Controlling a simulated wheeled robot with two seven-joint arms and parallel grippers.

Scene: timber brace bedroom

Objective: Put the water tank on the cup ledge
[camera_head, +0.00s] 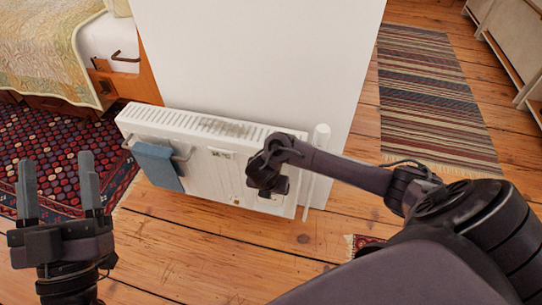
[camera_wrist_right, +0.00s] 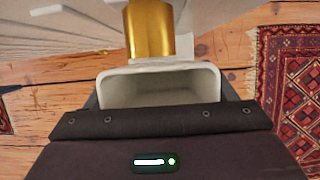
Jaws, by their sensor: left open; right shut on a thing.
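In the right wrist view, the water tank appears to be the cream, open-topped box (camera_wrist_right: 160,88) held between the dark fingers of my right gripper. In the head view, my right gripper (camera_head: 270,182) is shut in front of the right end of the white radiator (camera_head: 225,195); the tank is mostly hidden there. A gold cylinder (camera_wrist_right: 150,30) stands just beyond the tank's rim, with a white part beside it. I cannot clearly make out the cup ledge. My left gripper (camera_head: 57,165) is open and empty, fingers up, at the left.
A blue towel (camera_head: 157,166) hangs on the radiator's rail. A white wall block (camera_head: 255,65) rises behind it, with a white vertical pipe (camera_head: 316,170) at its right end. A patterned rug (camera_head: 70,140) lies left. The wooden floor (camera_head: 215,255) in front is clear.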

